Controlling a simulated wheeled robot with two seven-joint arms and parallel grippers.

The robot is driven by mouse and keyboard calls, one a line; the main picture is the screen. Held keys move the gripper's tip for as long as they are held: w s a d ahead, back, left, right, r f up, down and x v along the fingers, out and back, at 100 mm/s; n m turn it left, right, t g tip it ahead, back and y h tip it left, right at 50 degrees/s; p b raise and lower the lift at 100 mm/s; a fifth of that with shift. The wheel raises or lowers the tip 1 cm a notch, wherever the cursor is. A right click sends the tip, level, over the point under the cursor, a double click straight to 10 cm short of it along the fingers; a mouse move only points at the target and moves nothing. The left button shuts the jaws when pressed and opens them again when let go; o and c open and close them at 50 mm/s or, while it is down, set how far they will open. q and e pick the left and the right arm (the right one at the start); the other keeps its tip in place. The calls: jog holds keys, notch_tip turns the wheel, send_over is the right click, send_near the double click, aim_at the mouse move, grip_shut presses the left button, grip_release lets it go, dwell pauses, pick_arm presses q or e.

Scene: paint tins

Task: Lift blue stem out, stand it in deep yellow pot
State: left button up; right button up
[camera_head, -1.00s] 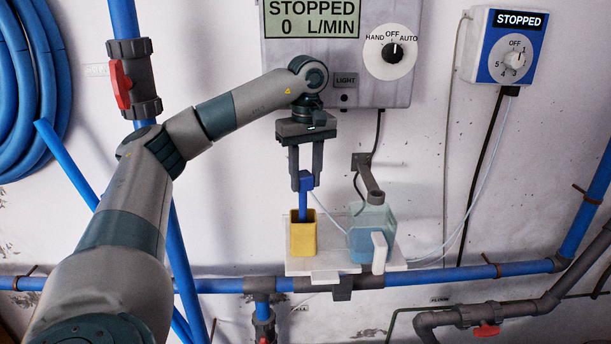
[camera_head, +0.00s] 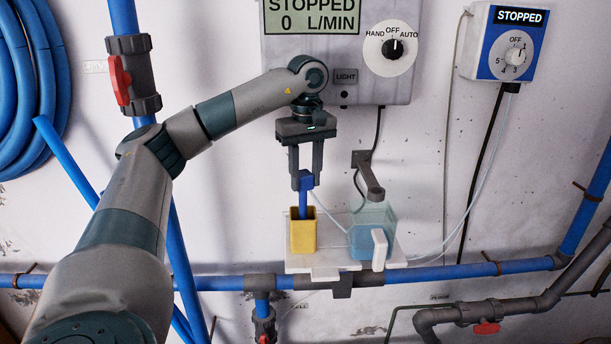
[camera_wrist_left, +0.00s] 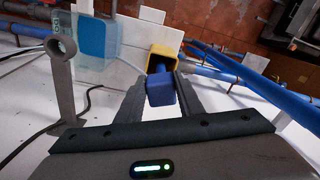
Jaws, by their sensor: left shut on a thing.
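My left gripper (camera_head: 303,180) is shut on the blocky top of the blue stem (camera_head: 303,203). The stem is upright and its lower end goes into the open mouth of the yellow pot (camera_head: 303,238), so its tip is hidden. The pot stands on the left of a white shelf (camera_head: 318,272). In the left wrist view the fingers (camera_wrist_left: 160,95) grip the blue stem head (camera_wrist_left: 161,91), with the yellow pot (camera_wrist_left: 164,52) just beyond it. I cannot tell whether the stem touches the pot's bottom. My right gripper is not in view.
A translucent container with blue liquid (camera_head: 364,240) stands right of the pot, under a grey ring holder (camera_head: 369,178). A thin clear tube runs near the stem. A control panel (camera_head: 335,70) is above, a dosing box (camera_head: 507,45) upper right, and a blue pipe (camera_head: 430,277) crosses below.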

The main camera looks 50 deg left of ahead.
pick_arm(q)
jog(key=shift+f, duration=0.35)
jog(key=o, duration=1.3)
jog(key=shift+c, duration=0.2)
jog(key=shift+r, duration=0.1)
jog(key=shift+r+b, duration=0.35)
jog(key=shift+r, duration=0.05)
jog(key=shift+r+b, duration=0.35)
jog(key=shift+r, duration=0.6)
notch_tip(320, 180, up, 15)
jog(key=p, duration=0.4)
jog(key=shift+d+f, duration=0.2)
jog(key=shift+d, duration=0.1)
